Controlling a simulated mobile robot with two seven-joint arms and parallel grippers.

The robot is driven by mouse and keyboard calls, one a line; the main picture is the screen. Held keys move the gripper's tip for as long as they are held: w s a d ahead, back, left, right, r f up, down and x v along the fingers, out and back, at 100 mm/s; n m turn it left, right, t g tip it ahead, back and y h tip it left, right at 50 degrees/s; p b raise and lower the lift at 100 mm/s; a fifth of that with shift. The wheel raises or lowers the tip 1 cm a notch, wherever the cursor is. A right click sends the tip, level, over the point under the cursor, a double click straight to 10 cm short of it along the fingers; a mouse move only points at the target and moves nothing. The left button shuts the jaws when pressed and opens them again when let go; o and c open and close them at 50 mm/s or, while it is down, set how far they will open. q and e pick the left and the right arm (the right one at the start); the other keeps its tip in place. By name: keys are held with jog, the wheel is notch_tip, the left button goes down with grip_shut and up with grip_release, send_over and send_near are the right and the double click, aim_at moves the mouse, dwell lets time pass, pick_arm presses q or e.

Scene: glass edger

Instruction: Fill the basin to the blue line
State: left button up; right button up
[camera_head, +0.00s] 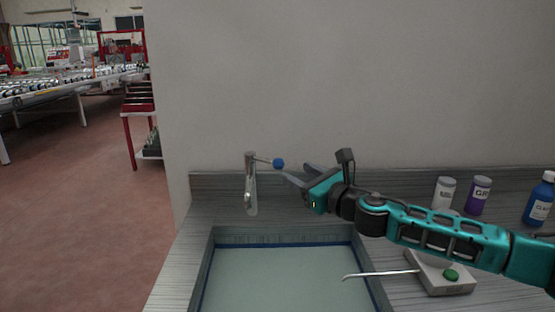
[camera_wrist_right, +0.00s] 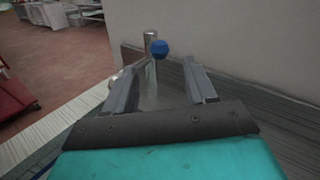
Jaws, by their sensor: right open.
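The basin (camera_head: 207,268) is sunk in the counter, with a dark blue line (camera_head: 290,244) along its inner wall. A pale, flat grey-green surface lies inside, its edge close to the line; I cannot tell clearly whether it is water. A metal tap (camera_head: 251,190) stands behind the basin, with a lever ending in a blue knob (camera_head: 279,163). My right gripper (camera_head: 294,176) is open, just right of the knob. In the right wrist view the knob (camera_wrist_right: 159,47) appears ahead, between the fingertips (camera_wrist_right: 160,66); contact is not clear. My left gripper is out of view.
A pale block (camera_head: 437,285) with a green knob (camera_head: 451,274) and a thin bent spout (camera_head: 375,274) sits right of the basin. A white bottle (camera_head: 444,193), a purple bottle (camera_head: 478,195) and a blue bottle (camera_head: 540,200) stand at the back right. A wall rises behind the counter.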

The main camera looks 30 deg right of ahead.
aim_at(282, 165)
jog(key=w, duration=0.3)
jog(key=w+a, duration=0.1)
jog(key=w, duration=0.2)
jog(key=w+p, duration=0.1)
jog(key=w, duration=0.2)
jog(key=shift+a, duration=0.2)
grip_shut()
dwell(0.3)
